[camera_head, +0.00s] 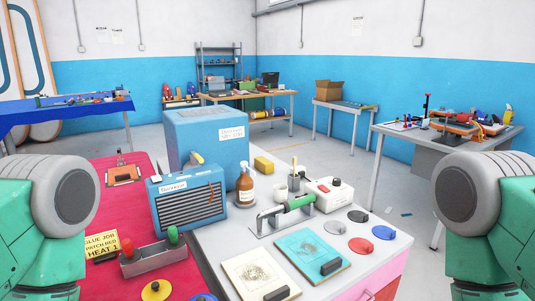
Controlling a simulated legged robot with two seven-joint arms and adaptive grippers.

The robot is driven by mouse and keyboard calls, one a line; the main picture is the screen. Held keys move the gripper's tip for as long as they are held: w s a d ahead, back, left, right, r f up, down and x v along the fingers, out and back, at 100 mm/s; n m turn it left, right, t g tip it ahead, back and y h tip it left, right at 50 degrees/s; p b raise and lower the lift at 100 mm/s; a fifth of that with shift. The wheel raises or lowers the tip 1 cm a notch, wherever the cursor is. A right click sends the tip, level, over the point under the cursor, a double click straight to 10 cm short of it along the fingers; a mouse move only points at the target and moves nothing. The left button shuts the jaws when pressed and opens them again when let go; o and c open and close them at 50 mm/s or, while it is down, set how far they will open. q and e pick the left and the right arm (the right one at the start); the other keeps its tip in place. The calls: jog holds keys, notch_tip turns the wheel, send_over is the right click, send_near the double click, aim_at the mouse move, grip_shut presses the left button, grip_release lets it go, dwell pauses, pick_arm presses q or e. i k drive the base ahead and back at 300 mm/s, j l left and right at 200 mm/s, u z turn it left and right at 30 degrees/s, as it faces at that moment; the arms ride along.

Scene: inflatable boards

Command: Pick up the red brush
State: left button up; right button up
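A red rounded handle (146,239) stands upright in a grey open tray (153,261) on the red-covered part of the bench. It may be the red brush, but its lower part is hidden by the tray wall, so I cannot tell for sure. A green handle (173,236) stands beside it on the right in the same tray. Only green and grey parts of my arms show at the left and right edges. Neither of my grippers is in view.
A blue heater-like box (187,201) stands behind the tray, with a brown spray bottle (245,187) to its right. A yellow sign (102,246) is left of the tray. Two boards, a green-handled tool (300,202) and coloured discs occupy the grey top (224,243).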

aim_at(129, 255)
jog(key=u, duration=1.05)
